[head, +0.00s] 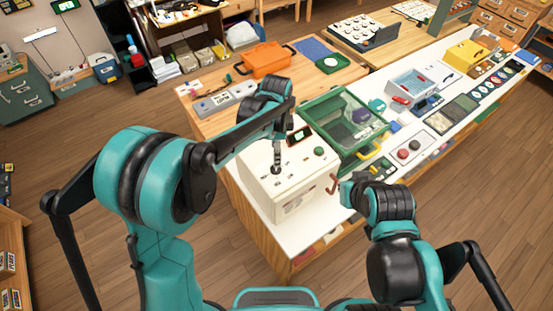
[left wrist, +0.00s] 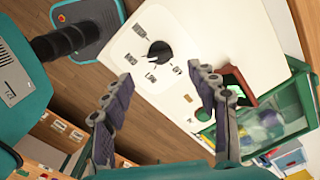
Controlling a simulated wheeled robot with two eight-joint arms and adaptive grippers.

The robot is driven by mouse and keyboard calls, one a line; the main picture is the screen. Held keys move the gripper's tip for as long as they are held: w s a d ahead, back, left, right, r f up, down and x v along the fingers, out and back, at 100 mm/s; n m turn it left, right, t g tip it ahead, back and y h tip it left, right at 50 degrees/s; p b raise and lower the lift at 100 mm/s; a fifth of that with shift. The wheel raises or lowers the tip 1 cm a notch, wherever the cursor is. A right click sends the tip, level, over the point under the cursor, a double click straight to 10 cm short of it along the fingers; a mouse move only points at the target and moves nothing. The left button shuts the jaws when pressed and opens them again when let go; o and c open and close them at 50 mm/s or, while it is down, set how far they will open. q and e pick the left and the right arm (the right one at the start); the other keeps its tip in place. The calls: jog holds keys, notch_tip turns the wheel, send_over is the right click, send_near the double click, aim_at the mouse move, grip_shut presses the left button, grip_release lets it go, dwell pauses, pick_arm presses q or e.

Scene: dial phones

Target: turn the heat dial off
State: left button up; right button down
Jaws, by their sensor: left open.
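In the head view the dial (head: 275,170) sits on the white box (head: 292,203), just below my left gripper (head: 277,142). In the left wrist view my left gripper (left wrist: 165,82) is open, its two fingers apart, with the dial ahead of the gap and nothing between them. My right gripper (head: 345,190) is beside the box's right side; its fingers are hard to make out.
A green clear-lidded bin (head: 345,122) stands close right of the box. An orange case (head: 266,59) lies behind. A red hook-shaped part (head: 334,184) is near my right gripper.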

pick_arm(q)
notch_tip(320, 180, down, 7)
jog(key=shift+f, duration=0.1)
dwell(0.3)
jog(key=c, duration=1.2)
